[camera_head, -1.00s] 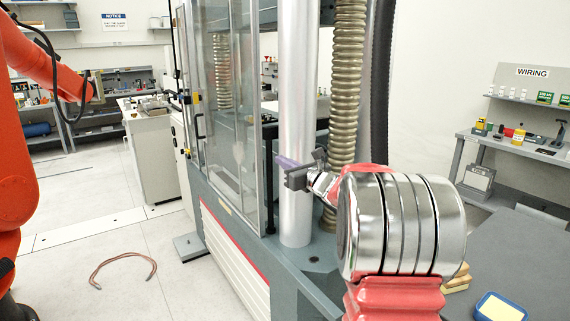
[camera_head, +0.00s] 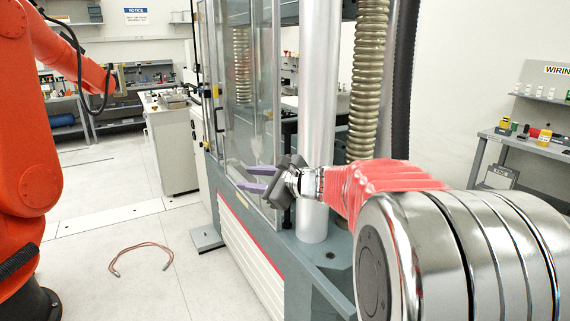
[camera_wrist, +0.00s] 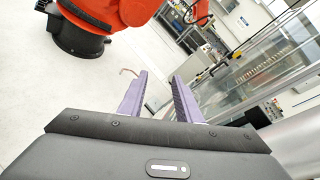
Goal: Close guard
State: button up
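The guard (camera_head: 240,85) is a clear panelled enclosure on the front of the grey testing machine, left of the silver column. Its clear panels and metal frame also show at the right of the wrist view (camera_wrist: 270,68). A dark handle (camera_head: 217,120) stands on the guard's left side. My gripper (camera_head: 240,178) is open and empty, with its two purple fingers apart and pointing left. It is in front of the guard's lower part in the head view, and I see no contact. How far the guard stands open is unclear.
A silver column (camera_head: 317,110) and ribbed hose (camera_head: 366,80) stand behind my arm. An orange robot arm (camera_head: 25,130) is at the left. A copper-coloured cable loop (camera_head: 140,247) lies on the open floor. A white cabinet (camera_head: 172,150) stands behind.

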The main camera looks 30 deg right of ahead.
jog(key=s+a+f+n+g, duration=0.3)
jog(key=s+a+n, duration=0.3)
jog(key=s+a, duration=0.2)
jog(key=s+a+f+n+g, duration=0.3)
jog(key=s+a+n, duration=0.3)
jog(key=s+a, duration=0.15)
jog(key=s+d+f+n+g+h, duration=0.1)
jog(key=s+f+n+h, duration=0.1)
jog(key=s+n, duration=0.4)
jog(key=s+d+f+n+g+h, duration=0.1)
jog(key=s+f+n, duration=0.4)
jog(key=s, duration=0.7)
jog(key=d+n+h, duration=0.1)
jog(key=n+h, duration=0.1)
jog(key=shift+s+d+h, duration=0.15)
jog(key=shift+s+h, duration=0.1)
jog(key=shift+h, duration=0.05)
jog(key=shift+w, duration=0.1)
